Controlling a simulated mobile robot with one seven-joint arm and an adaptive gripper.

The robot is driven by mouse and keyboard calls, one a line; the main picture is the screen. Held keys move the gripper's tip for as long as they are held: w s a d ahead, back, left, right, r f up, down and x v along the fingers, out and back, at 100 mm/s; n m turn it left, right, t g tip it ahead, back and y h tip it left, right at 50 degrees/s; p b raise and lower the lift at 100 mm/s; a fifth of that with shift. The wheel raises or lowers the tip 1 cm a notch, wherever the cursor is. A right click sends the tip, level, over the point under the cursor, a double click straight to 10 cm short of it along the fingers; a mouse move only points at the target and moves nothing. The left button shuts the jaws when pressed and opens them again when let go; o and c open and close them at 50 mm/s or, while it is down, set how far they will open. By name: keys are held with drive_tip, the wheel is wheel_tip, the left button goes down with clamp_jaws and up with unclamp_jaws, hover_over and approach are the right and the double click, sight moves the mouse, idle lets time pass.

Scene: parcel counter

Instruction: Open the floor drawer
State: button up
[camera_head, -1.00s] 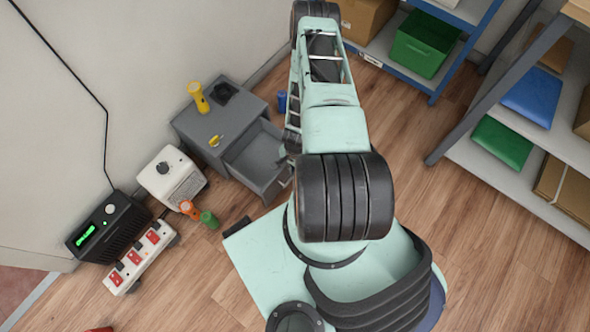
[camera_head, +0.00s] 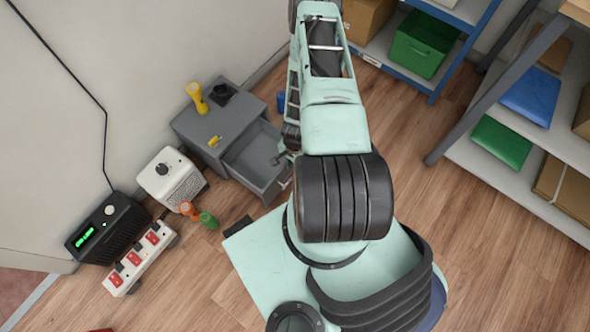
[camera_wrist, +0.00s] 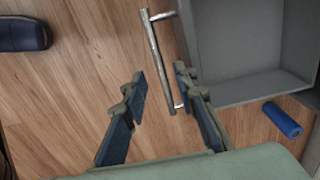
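The floor drawer (camera_head: 254,160) is a grey drawer pulled well out of a low grey cabinet (camera_head: 215,120) by the wall. Its inside looks empty. In the wrist view the drawer (camera_wrist: 250,85) is at the upper right, with a metal bar handle (camera_wrist: 155,52) on its front. My gripper (camera_wrist: 159,75) is open, its two dark fingers apart. The lower part of the handle appears between the fingertips, without clear contact on either side. In the head view my gripper (camera_head: 283,157) is small beside the drawer's front right and partly hidden by my arm.
A yellow flashlight (camera_head: 197,97) and a dark item stand on the cabinet. A blue cylinder (camera_wrist: 282,120) lies on the floor beside the drawer. A white box (camera_head: 171,178), orange and green items and a power strip (camera_head: 140,258) are at left. Shelves stand at right.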

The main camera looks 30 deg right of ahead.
wheel_tip(320, 180, up, 8)
drive_tip(key=shift+r, duration=0.2)
idle(0.7)
